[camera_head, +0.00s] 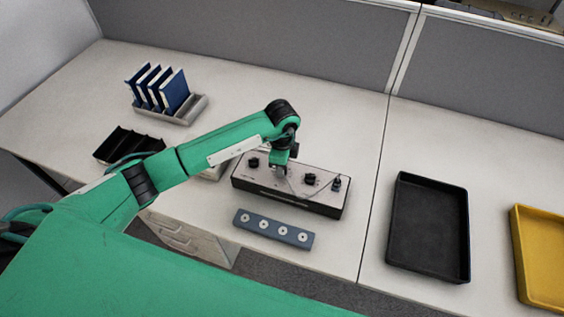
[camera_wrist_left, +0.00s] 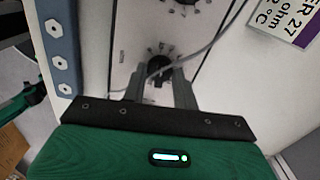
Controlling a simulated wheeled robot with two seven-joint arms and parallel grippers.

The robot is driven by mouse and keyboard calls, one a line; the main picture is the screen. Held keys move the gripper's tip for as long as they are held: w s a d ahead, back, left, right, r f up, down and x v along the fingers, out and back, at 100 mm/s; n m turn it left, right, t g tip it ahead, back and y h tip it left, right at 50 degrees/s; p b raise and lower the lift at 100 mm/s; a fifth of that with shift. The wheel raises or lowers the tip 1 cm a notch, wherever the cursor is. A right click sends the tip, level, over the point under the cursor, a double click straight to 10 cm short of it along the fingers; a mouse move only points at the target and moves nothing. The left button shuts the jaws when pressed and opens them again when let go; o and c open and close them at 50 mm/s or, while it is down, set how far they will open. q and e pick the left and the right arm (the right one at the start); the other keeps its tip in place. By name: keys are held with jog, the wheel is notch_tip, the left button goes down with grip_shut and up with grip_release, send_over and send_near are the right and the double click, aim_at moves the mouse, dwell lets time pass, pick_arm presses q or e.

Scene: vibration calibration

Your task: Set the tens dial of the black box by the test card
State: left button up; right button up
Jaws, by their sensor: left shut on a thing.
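The black box (camera_head: 325,208), with a pale top face and black dials, stands on the desk. My left gripper (camera_head: 281,172) points down at its top, and its fingers (camera_wrist_left: 159,92) are shut on a black dial knob (camera_wrist_left: 158,66) with a ring of marks around it. The knob's setting cannot be read. Another dial (camera_wrist_left: 187,3) shows at the top edge of the wrist view, and one dial (camera_head: 310,179) is right of the gripper in the head view. The test card (camera_wrist_left: 287,20), white and purple, lies by the box; its visible text includes "27", "ohm" and "°C". My right gripper is not in view.
A blue-grey strip with several white nuts (camera_head: 273,228) lies in front of the box. A thin grey cable (camera_wrist_left: 205,48) crosses the box top. Blue binders (camera_head: 158,88) in a grey rack stand back left. A black tray (camera_head: 428,228) and yellow tray (camera_head: 541,256) are at right.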

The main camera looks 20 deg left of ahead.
pick_arm(q)
jog(key=shift+r+n, duration=0.1)
jog(key=shift+n, duration=0.7)
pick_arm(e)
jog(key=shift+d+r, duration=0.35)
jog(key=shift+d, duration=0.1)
pick_arm(q)
jog(key=o, duration=1)
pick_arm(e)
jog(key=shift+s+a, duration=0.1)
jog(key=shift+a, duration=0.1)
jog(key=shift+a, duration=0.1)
pick_arm(q)
jog(key=shift+r, duration=0.4)
notch_tip(320, 180, up, 13)
jog(key=shift+f+b, duration=0.1)
jog(key=shift+b, duration=0.8)
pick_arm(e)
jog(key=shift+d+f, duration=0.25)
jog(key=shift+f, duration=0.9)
